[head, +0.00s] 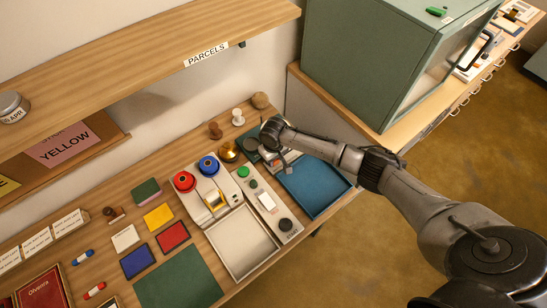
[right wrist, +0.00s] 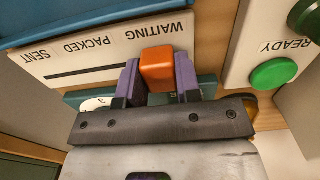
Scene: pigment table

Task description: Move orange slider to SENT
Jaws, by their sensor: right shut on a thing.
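The orange slider (right wrist: 157,66) shows in the right wrist view at the WAITING end of a pale board (right wrist: 85,62). The board reads WAITING, PACKED and SENT, upside down in this view, along a dark slot. SENT is at the far left end there, with PACKED between. My right gripper (right wrist: 158,82) has its purple fingers on both sides of the slider, shut on it. In the head view my right gripper (head: 284,164) is over the back of the blue tray, and the slider is too small and covered to make out. My left gripper is in neither view.
A blue tray (head: 316,190) lies beside the board. A panel marked READY with a green button (right wrist: 273,74) stands close to the right finger in the wrist view. A green cabinet (head: 365,60) rises behind my right arm. A brass bell (head: 229,150) stands nearby.

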